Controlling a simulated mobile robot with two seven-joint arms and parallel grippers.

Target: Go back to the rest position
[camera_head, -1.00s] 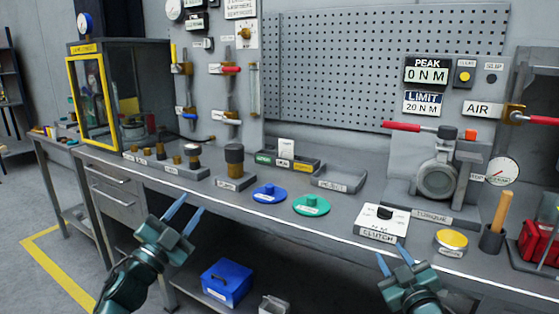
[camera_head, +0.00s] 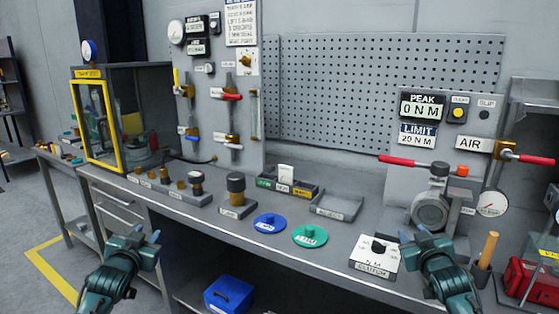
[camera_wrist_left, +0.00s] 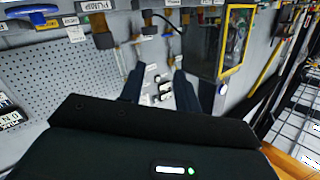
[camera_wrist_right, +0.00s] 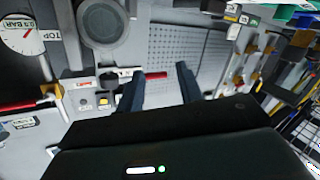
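My left gripper (camera_head: 144,236) is in front of the bench at the left of the head view, below the bench's front edge. Its fingers stand apart with nothing between them in the left wrist view (camera_wrist_left: 157,88). Neither gripper appears to touch anything.
The workbench (camera_head: 300,270) carries a blue disc (camera_head: 269,223), a green disc (camera_head: 310,236), a grey tray (camera_head: 338,207) and a round-faced machine (camera_head: 431,211). A yellow-framed cabinet (camera_head: 97,125) stands at the left. A blue bin (camera_head: 229,295) sits below. Floor at the left is clear.

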